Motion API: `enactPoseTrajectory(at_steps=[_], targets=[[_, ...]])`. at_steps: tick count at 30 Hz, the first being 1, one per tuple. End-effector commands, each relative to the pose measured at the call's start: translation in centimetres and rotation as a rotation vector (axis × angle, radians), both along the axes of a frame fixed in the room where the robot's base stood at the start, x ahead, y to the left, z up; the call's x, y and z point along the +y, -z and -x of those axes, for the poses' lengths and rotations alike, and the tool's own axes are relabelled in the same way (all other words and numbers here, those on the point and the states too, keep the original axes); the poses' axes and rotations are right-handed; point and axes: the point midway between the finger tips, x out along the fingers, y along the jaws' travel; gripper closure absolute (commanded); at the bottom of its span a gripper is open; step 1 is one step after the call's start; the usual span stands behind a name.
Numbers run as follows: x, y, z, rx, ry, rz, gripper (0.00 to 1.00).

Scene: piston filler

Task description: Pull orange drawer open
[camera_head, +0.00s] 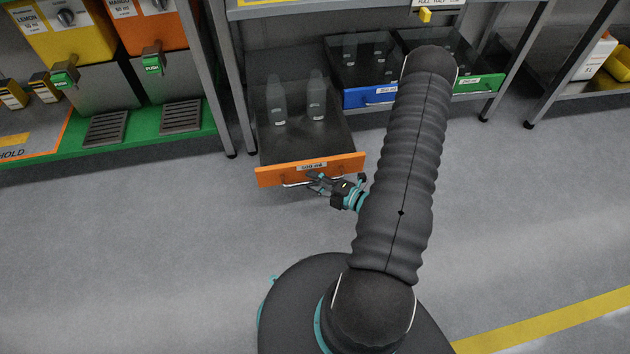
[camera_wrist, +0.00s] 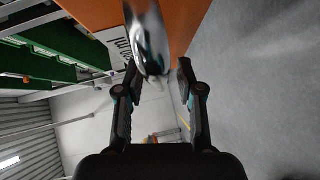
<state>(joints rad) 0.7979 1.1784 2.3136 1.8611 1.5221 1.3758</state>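The orange drawer (camera_head: 270,177) stands well out from under the rack in the head view, with two clear grey bottles (camera_head: 317,95) upright inside. Its metal handle (camera_head: 290,184) runs along the orange front. My gripper (camera_head: 317,183) is low in front of that drawer, by the right part of the handle. In the wrist view the orange front (camera_wrist: 184,18) and the shiny handle (camera_wrist: 148,38) lie close ahead. My gripper (camera_wrist: 157,78) has its two fingers apart there, with the handle's near end between or just beyond the tips. I cannot tell whether they touch.
A blue drawer (camera_head: 369,97) and a green drawer (camera_head: 480,84) with bottles are to the right, partly behind my arm. Juice dispensers (camera_head: 75,50) stand on a green-edged bench at left. Rack legs (camera_head: 238,100) flank the drawers. Grey floor (camera_head: 150,240) is clear in front.

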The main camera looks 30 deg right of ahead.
Motion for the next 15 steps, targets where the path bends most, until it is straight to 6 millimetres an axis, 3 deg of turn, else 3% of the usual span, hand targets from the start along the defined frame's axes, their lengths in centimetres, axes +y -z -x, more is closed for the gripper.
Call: enactPoseTrajectory(at_steps=[8,15], targets=[[-0.7,-0.2,1.0,0.001,0.004,0.000,0.63],[-2.3,-0.6,3.9,0.001,0.006,-0.001,0.63]])
